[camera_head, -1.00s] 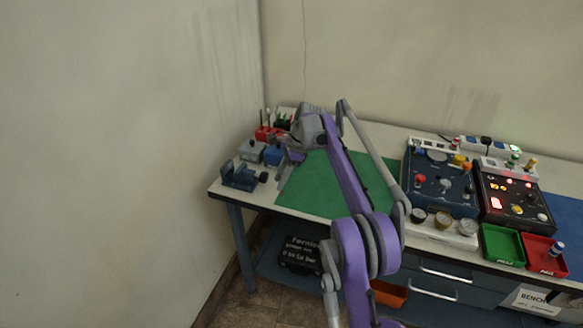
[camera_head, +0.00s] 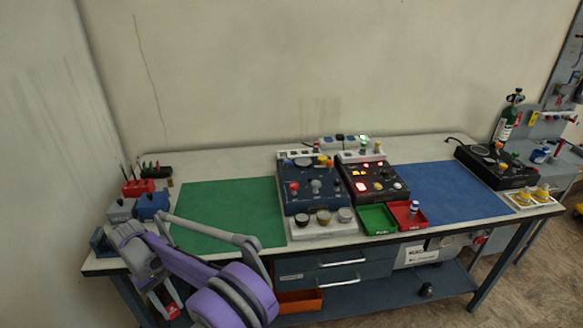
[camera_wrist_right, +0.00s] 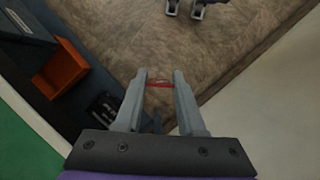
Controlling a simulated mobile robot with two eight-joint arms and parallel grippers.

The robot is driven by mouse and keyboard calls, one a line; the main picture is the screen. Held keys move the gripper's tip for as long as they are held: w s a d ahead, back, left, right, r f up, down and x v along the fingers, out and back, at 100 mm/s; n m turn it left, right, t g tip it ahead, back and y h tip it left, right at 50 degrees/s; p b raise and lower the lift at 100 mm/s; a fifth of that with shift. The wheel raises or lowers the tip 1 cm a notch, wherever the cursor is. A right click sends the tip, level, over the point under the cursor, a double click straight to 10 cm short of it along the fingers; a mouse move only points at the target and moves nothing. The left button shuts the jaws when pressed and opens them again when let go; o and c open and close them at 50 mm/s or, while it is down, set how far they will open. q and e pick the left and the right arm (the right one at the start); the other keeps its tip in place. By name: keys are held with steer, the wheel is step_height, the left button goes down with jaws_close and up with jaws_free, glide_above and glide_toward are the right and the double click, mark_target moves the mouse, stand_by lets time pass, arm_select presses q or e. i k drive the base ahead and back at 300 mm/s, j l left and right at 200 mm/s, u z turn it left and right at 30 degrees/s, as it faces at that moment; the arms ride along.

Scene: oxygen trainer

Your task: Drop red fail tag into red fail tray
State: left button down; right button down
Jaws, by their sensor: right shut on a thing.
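The red fail tag (camera_wrist_right: 160,83) is a thin red piece between the fingertips of my right gripper (camera_wrist_right: 161,79) in the wrist view. The gripper is shut on it, over the floor. In the head view my right gripper (camera_head: 166,298) hangs low at the front left of the bench, with a bit of red at its fingers. The red fail tray (camera_head: 422,219) sits at the bench's front edge, right of the middle, far from the gripper. A small white and blue bottle (camera_head: 414,207) stands in it. My left gripper is not in view.
A green tray (camera_head: 377,219) adjoins the red tray's left side. Two control boxes (camera_head: 308,186) stand behind, with a white strip of knobs (camera_head: 323,226) in front. The green mat (camera_head: 228,214) and blue mat (camera_head: 447,192) are mostly clear. An orange bin (camera_head: 299,302) is below the bench.

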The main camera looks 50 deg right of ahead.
mark_target(407, 214)
steer(key=z, duration=1.4)
steer(key=l+z, duration=0.1)
steer(key=l, duration=0.35)
steer(key=i+l+z, duration=0.1)
steer(key=l, duration=0.3)
